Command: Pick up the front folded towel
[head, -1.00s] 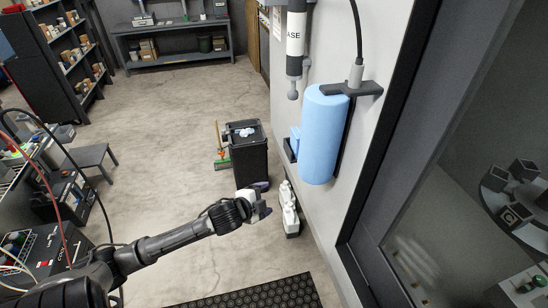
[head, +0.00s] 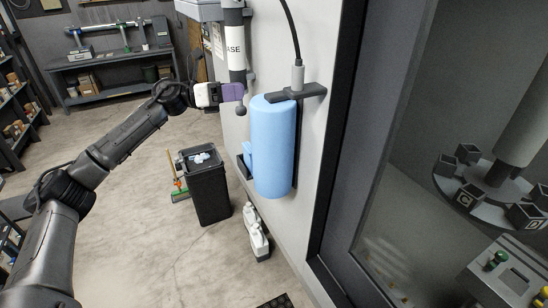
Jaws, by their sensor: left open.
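Light blue folded towels (head: 248,158) show in part in a dark wall holder (head: 244,170), left of a big blue roll (head: 273,150). The roll hides part of them, and I cannot tell the front towel from any others. My left gripper (head: 233,93) is raised near the wall, above and slightly left of the towels in the picture, beside the lower end of a grey hanging arm. It is open, and I see nothing held in it. My right gripper is not in view.
The roll hangs from a dark wall bracket (head: 297,92). Below stand a black bin (head: 209,190) and white jugs (head: 256,232) along the wall. A booth window frame (head: 345,150) is at right.

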